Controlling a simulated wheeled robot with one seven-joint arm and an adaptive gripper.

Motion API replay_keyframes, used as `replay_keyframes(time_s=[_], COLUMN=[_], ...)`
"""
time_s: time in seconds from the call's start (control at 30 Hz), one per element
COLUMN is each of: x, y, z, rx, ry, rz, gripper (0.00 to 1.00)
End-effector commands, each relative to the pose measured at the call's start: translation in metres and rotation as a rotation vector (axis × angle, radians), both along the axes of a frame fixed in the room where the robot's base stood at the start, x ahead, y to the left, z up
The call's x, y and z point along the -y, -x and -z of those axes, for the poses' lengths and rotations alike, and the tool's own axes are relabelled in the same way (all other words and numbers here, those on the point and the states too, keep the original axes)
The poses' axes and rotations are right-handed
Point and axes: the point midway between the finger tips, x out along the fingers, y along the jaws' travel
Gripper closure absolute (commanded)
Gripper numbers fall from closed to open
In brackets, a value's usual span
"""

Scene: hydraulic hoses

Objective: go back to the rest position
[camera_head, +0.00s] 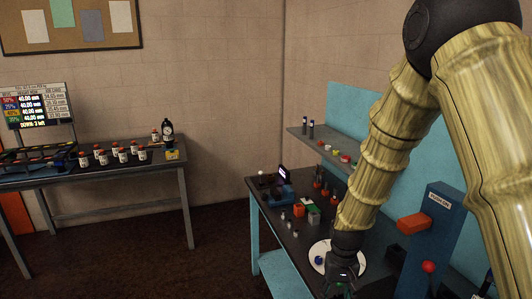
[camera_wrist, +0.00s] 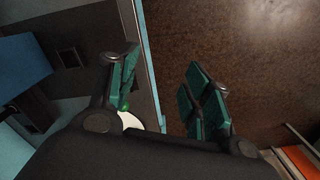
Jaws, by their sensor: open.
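My gripper (camera_head: 341,272) is at the lower middle of the head view, at the end of my wood-patterned arm. It is in front of a round white plate over the near part of the dark workbench (camera_head: 290,232). In the wrist view my gripper (camera_wrist: 165,95) has its green-padded fingers spread wide apart with nothing between them. The brown floor (camera_wrist: 230,40) and the bench edge show beyond the fingers.
The white plate (camera_head: 318,246) holds a small blue part. A shelf (camera_head: 325,145) and small parts are behind. A second table (camera_head: 110,172) with several bottles stands left; floor between is clear.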

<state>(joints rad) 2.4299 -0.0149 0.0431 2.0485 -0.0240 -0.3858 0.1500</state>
Motion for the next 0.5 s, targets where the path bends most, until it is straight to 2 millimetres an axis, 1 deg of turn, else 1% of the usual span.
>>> replay_keyframes(time_s=[0.03, 0.17, 0.27, 0.37, 0.4, 0.47, 0.5], x=[0.002, 0.002, 0.0, 0.0, 0.001, 0.003, 0.004], y=[0.006, 0.024, 0.038, 0.056, 0.066, 0.083, 0.094], z=[0.014, 0.043, 0.075, 0.119, 0.139, 0.168, 0.185], rx=[-0.003, 0.002, 0.001, -0.005, -0.006, -0.008, -0.007], ry=[-0.002, -0.006, -0.009, -0.014, -0.015, -0.017, -0.018], rz=[0.002, -0.003, -0.01, -0.016, -0.018, -0.02, -0.02], gripper=[0.51, 0.51, 0.51, 0.51, 0.51, 0.51, 0.51])
